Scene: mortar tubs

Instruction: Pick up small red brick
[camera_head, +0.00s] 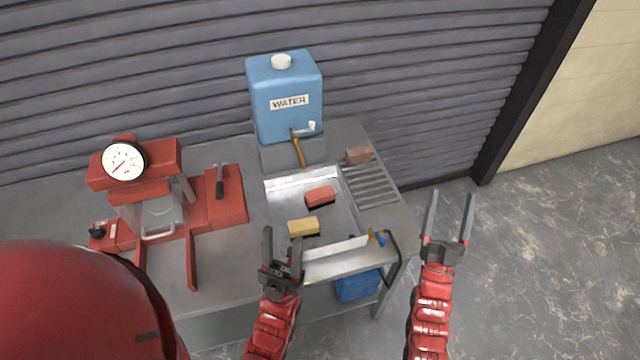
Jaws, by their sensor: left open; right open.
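A small red brick (320,197) lies in the shallow metal tray (285,205) on the workbench, towards the tray's back right. A tan brick (303,227) lies in the same tray, in front and a little left of the red one. My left gripper (283,236) is open and empty near the tray's front left corner, in front of the tan brick and apart from the red brick. My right gripper (453,205) is open and empty, out to the right beyond the bench edge, above the floor.
A blue water container (285,95) with a tap stands behind the tray. A red press with a dial gauge (125,161) stands at the left. A slatted rack (370,186) with a brownish block (358,155) is right of the tray. A blue bin (357,285) sits below.

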